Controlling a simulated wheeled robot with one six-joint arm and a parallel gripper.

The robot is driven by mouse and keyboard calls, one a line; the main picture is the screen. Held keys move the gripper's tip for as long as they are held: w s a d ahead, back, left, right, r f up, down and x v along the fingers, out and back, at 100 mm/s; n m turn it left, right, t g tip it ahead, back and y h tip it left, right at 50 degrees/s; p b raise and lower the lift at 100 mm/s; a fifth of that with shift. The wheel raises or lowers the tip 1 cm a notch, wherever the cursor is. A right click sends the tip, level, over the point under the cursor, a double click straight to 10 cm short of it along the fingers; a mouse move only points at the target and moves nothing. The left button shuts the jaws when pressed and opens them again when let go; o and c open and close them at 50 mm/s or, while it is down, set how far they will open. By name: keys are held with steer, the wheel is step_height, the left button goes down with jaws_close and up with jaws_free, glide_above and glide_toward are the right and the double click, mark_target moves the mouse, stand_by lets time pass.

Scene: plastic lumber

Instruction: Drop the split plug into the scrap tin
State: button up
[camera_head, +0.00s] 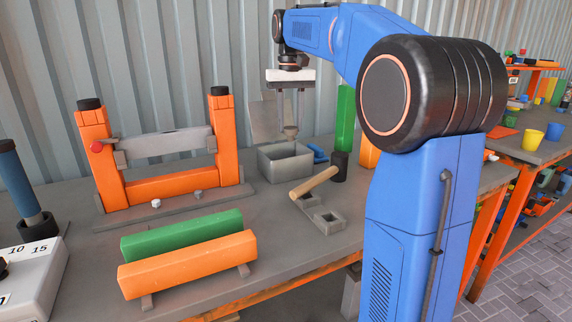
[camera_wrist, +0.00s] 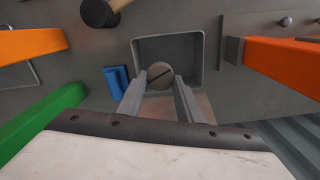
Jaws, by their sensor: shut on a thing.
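My gripper (camera_head: 290,130) points straight down over the scrap tin (camera_head: 285,166), an open grey box on the bench with its lid (camera_head: 267,118) raised behind it. My gripper is shut on the split plug (camera_head: 291,132), a small grey-brown piece. In the wrist view the plug (camera_wrist: 160,76) shows a round face with a dark slit, pinched between the two fingertips. It appears above the tin's opening, close to the lid side, and apart from the floor of the tin (camera_wrist: 170,48).
A black-headed mallet (camera_head: 314,185) lies right of the tin, beside a small blue block (camera_head: 318,153). A green post (camera_head: 345,117) stands behind. An orange frame (camera_head: 175,186) is left. Green (camera_head: 181,235) and orange (camera_head: 188,263) bars lie in front.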

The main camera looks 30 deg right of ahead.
steer(key=shift+f, duration=2.15)
steer(key=o, duration=1.1)
steer(key=shift+r, duration=0.15)
step_height(320, 180, up, 17)
